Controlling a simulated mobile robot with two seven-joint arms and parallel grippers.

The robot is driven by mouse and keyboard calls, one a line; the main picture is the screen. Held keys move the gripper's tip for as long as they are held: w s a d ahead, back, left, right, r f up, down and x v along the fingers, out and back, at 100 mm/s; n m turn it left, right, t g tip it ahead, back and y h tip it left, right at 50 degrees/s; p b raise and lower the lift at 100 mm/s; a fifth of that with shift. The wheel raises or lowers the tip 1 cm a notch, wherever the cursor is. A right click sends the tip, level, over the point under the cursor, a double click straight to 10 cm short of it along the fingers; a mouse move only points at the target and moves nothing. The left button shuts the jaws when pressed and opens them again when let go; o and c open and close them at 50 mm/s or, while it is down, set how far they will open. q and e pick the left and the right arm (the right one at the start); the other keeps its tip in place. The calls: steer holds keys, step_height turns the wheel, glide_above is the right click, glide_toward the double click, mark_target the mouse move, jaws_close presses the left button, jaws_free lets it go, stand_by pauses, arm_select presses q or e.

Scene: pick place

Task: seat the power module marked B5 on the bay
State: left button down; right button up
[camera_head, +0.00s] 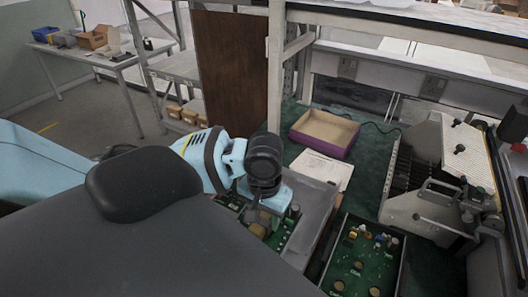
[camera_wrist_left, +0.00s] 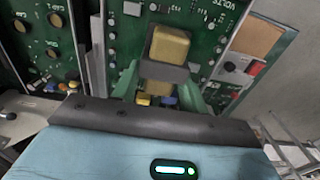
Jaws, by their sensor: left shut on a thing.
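My left gripper (camera_head: 262,205) reaches down over a green circuit board (camera_head: 300,238) in a grey housing. In the left wrist view its two pale green fingers (camera_wrist_left: 160,88) are shut on a tan block with a grey band, which I take for the power module (camera_wrist_left: 167,45). The module is over the board (camera_wrist_left: 205,45); I cannot tell whether it touches it. No B5 mark is readable. The bay's slot is not clearly visible, partly hidden by the gripper and the module. My right gripper is not in view.
A second green board (camera_head: 360,262) in a dark frame lies to the right. Behind are a paper sheet (camera_head: 322,170) and a purple-edged tray (camera_head: 325,131). A large metal fixture (camera_head: 435,185) stands at the right. Some green mat is free between them.

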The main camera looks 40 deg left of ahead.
arm_select(q)
steer(key=shift+r, duration=0.75)
steer(key=shift+r, duration=0.65)
steer(key=shift+f, duration=0.1)
